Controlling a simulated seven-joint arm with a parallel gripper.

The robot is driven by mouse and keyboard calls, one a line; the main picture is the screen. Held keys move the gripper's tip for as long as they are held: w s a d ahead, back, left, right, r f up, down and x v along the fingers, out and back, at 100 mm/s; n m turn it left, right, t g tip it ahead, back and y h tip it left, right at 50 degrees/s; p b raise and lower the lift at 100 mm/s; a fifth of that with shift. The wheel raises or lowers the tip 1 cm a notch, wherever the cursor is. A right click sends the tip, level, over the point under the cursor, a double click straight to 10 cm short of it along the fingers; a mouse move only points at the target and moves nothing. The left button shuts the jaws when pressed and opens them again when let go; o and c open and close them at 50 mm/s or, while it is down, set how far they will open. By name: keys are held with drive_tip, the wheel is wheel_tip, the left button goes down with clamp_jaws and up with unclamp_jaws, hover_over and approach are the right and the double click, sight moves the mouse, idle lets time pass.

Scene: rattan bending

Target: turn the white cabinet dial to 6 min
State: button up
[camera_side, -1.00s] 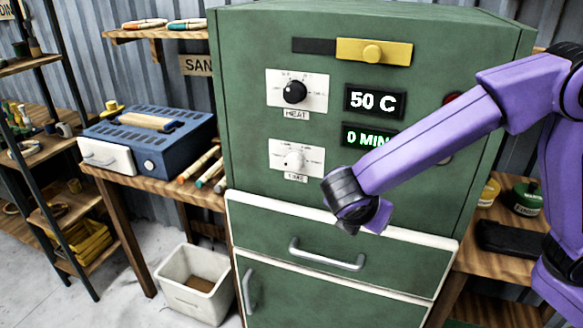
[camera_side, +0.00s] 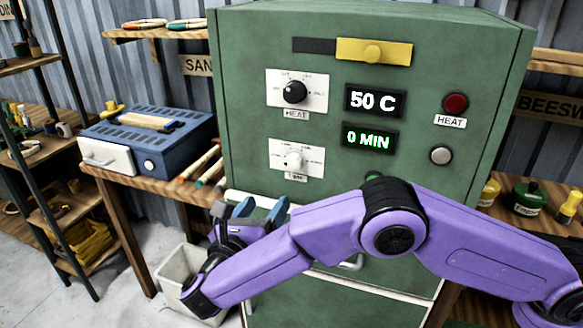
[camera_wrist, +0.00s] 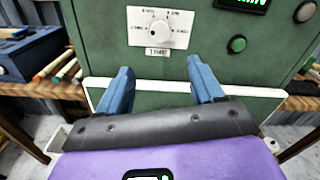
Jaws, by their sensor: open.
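The dial also shows in the wrist view (camera_wrist: 160,28), above and ahead of my fingers. My gripper (camera_side: 262,210) is open and empty, below the dial and apart from it; its two blue fingers point up toward the cabinet front. In the wrist view my gripper (camera_wrist: 161,82) has a wide gap between its fingers. The dial's exact pointer setting is too small to read.
A black HEAT dial (camera_side: 295,92) is above the white dial, beside a display (camera_side: 374,101) reading 50 C. A red button (camera_side: 456,104) and a grey button (camera_side: 441,155) are at right. A yellow slider (camera_side: 374,52) is on top.

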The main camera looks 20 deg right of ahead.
sight(292, 167)
drive_tip(key=x, duration=1.5)
drive_tip(key=shift+f, duration=0.1)
drive_tip(key=c, duration=1.1)
